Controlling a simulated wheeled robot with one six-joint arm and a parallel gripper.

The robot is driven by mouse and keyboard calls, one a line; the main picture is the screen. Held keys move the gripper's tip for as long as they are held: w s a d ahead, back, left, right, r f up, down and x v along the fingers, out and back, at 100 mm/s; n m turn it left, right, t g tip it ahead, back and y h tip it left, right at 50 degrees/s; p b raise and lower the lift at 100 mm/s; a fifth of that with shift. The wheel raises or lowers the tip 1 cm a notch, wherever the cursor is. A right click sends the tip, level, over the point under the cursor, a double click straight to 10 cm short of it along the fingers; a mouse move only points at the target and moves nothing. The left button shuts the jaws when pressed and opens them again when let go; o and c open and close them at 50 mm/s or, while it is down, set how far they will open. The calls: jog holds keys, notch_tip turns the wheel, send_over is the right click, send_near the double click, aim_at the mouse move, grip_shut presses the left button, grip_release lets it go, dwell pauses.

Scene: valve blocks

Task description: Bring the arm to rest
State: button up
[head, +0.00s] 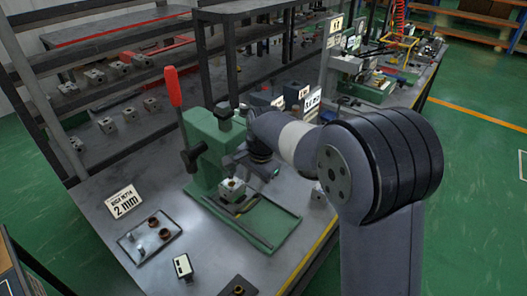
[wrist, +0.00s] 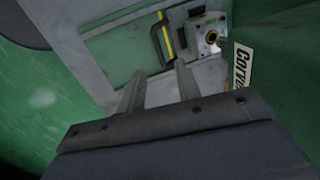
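My gripper (wrist: 157,80) shows in the wrist view with its two fingers apart and nothing between them. In the head view, my arm reaches over the bench to the green press (head: 210,140), and my gripper's fingers cannot be made out clearly there. A metal valve block (head: 232,187) sits at the foot of the press. The block also shows in the wrist view (wrist: 200,38), beyond the fingertips and a little to the right, with a brass-coloured ring in one opening. The fingers appear apart from it.
The press has a red-handled lever (head: 173,88) and a green tray (head: 262,225). A small tray (head: 150,237) with brass-coloured parts, a "2 mm" sign (head: 123,202) and a small gauge (head: 183,266) lie on the bench. Shelves (head: 120,80) with several blocks stand behind.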

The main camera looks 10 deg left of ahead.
aim_at(250, 206)
jog(key=f, duration=0.3)
jog(key=a+f, duration=0.1)
jog(key=f, duration=0.3)
jog(key=w+f+p, duration=0.1)
jog(key=f, duration=0.2)
jog(key=shift+a+f, duration=0.25)
jog(key=shift+a, duration=0.05)
jog(key=shift+s+d, duration=0.3)
jog(key=shift+d, duration=0.15)
